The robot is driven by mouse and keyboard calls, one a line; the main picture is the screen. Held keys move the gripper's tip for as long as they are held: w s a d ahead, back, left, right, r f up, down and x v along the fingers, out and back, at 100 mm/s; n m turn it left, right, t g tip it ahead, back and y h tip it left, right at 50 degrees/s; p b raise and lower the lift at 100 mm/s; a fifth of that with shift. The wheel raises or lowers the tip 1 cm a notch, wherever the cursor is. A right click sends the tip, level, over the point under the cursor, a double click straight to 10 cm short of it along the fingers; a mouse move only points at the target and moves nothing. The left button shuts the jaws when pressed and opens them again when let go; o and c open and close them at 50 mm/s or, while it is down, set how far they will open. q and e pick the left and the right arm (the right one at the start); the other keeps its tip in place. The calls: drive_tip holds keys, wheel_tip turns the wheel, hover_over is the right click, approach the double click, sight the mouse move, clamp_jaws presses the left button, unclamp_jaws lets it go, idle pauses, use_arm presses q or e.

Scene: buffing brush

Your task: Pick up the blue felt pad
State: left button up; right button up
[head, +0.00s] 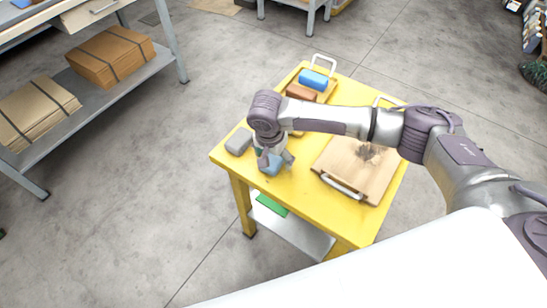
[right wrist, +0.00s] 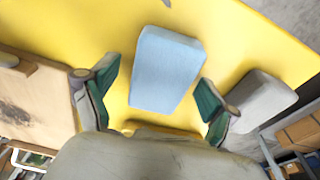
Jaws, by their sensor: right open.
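The blue felt pad (head: 271,167) is a light-blue block lying flat on the yellow table (head: 300,192) near its front left part. In the right wrist view the pad (right wrist: 165,68) lies ahead of and between the fingers, with yellow surface showing on both sides of it. My right gripper (head: 276,160) is above the pad and pointing down, partly covering it in the head view. Its green-lined fingers are apart in the right wrist view (right wrist: 160,88), and nothing is held between them. My left gripper is not in view.
A grey block (head: 238,141) lies left of the pad; it also shows in the right wrist view (right wrist: 262,103). A wooden board (head: 372,180) with a metal handle and dark stain lies right. A tray with a brown block (head: 300,92) and brighter blue block (head: 313,80) is behind.

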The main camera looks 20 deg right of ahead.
drive_tip(key=shift+f, duration=0.1)
idle(0.3)
drive_tip(key=c, duration=1.2)
drive_tip(key=shift+c, duration=0.2)
drive_tip(key=shift+b, duration=0.5)
wheel_tip(320, 180, up, 5)
drive_tip(key=shift+w+f+p, duration=0.1)
drive_tip(key=shift+p, duration=0.2)
drive_tip(key=s+d+r, duration=0.3)
drive_tip(key=d+r, duration=0.3)
drive_tip(key=d, duration=0.5)
drive_tip(key=shift+s+r, duration=0.4)
